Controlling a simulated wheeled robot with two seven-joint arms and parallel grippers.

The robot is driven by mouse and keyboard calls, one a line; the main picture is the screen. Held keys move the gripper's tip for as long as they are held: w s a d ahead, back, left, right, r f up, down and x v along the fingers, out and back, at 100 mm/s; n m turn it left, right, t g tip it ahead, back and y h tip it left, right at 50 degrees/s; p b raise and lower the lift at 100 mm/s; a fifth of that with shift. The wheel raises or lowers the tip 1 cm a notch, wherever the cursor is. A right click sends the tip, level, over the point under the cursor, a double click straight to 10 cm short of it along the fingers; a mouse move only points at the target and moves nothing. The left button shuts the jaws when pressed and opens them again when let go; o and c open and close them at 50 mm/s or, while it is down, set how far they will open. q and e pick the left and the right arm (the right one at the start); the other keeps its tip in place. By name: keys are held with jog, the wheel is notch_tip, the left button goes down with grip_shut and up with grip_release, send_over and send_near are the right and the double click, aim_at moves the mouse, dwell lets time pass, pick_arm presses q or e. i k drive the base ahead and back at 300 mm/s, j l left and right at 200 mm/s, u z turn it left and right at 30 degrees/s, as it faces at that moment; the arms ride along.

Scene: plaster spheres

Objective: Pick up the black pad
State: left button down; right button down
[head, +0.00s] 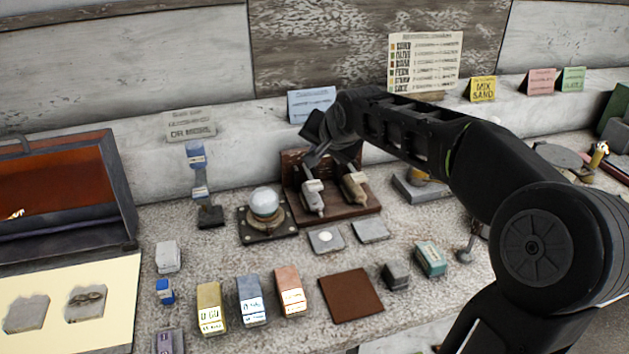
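A small dark grey-black block (396,276), the darkest pad-like thing I see, lies on the speckled worktop right of a brown square sheet. I cannot tell for sure that it is the black pad. My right gripper (325,154) is at the end of the black arm coming in from the right. It is over the wooden tool stand (341,208), behind and left of the dark block and well apart from it. Its fingers are small and dark against the stand, so I cannot tell whether they are open. My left gripper is not in view.
Two flat grey pads (326,240) lie in front. A teal box (431,259) stands close right of the dark block; the brown sheet (351,295) lies left.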

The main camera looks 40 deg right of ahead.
aim_at(396, 275)
jog(key=k+j, duration=0.15)
jog(key=k, duration=0.35)
jog(key=k+j, duration=0.2)
jog(key=k, duration=0.25)
jog(key=k+j, duration=0.15)
jog(key=k, duration=0.35)
